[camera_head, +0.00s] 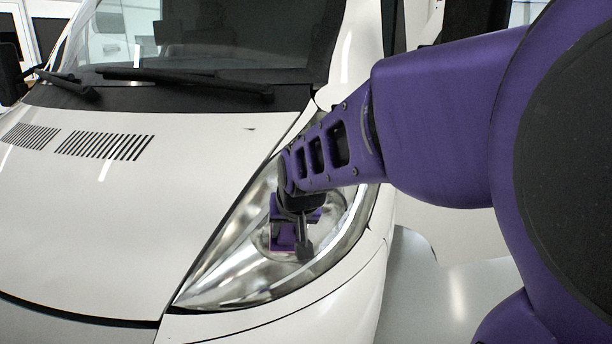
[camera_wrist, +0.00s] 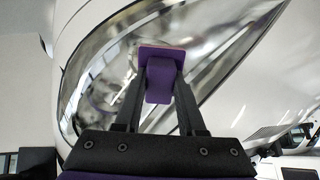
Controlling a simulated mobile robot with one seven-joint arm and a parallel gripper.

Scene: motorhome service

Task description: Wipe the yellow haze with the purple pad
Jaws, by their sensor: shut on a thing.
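The purple pad (camera_wrist: 158,84) sits between the two fingers of my gripper (camera_wrist: 159,88) in the wrist view, and the fingers are shut on it. The pad's broad face is turned to the headlight (camera_head: 240,262) of the white motorhome. In the head view, my gripper (camera_head: 296,232) and the pad (camera_head: 284,238) are in front of the lens, and they hide part of it. I cannot tell whether the pad touches the lens. The headlight also shows in the wrist view (camera_wrist: 205,40), clear and grey with reflections. I cannot make out a distinct yellow haze on it.
The white hood (camera_head: 120,215) fills the left of the head view, with the windshield (camera_head: 215,35) and wipers (camera_head: 185,80) above. The bumper (camera_head: 335,300) lies below the headlight. Bare floor (camera_head: 430,290) shows to the right, beside my arm.

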